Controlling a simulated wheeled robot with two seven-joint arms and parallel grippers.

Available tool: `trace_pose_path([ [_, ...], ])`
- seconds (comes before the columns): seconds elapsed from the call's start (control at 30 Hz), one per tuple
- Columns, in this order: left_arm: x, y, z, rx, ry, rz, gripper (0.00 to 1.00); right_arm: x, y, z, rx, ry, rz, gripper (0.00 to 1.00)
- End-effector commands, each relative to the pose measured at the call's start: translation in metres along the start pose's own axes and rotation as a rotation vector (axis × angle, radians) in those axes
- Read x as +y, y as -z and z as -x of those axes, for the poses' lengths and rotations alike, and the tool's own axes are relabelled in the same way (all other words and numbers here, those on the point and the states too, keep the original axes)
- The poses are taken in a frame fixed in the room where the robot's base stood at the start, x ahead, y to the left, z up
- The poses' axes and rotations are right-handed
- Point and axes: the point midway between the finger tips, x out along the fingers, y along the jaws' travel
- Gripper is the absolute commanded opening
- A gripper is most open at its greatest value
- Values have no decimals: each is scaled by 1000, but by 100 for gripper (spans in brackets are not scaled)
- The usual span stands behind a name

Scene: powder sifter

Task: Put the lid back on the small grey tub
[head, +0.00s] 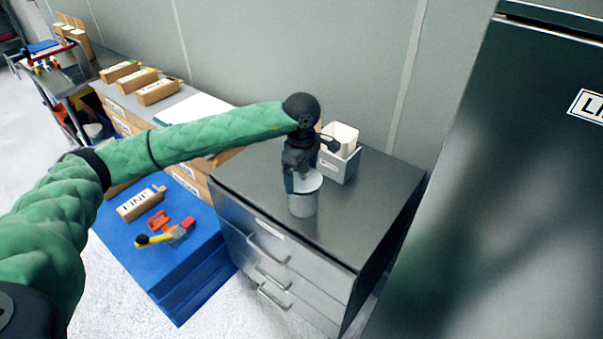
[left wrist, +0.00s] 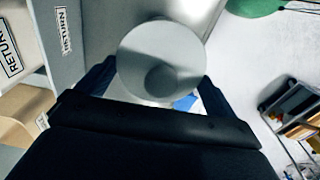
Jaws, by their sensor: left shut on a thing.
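The small grey tub (head: 302,205) stands upright on top of the dark metal drawer cabinet. A pale round lid (head: 311,182) is at the tub's mouth, partly hidden by my left gripper (head: 291,185). In the left wrist view the lid (left wrist: 150,42) is a light grey disc with a darker round knob between the fingers of my left gripper (left wrist: 155,82). My left gripper is shut on the lid. I cannot tell whether the lid touches the rim all round. My right gripper is not in view.
A grey bin (head: 341,167) holding a pale container stands just behind the tub. The cabinet top (head: 360,215) is clear to the right. A blue platform (head: 165,250) at left holds a box marked FINE (head: 141,203) and a yellow-handled tool (head: 155,240). A tall dark cabinet (head: 490,180) stands right.

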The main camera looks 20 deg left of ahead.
Motion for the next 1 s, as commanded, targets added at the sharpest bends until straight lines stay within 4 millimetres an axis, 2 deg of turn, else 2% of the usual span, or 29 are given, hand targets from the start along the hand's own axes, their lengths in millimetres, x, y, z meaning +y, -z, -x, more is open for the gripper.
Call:
trace_pose_path([
  [0.5, 0, 0, -1, 0, -1, 0, 71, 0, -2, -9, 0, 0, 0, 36],
  [1.0, 0, 0, 0, 0, 0, 0, 71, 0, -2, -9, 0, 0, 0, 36],
])
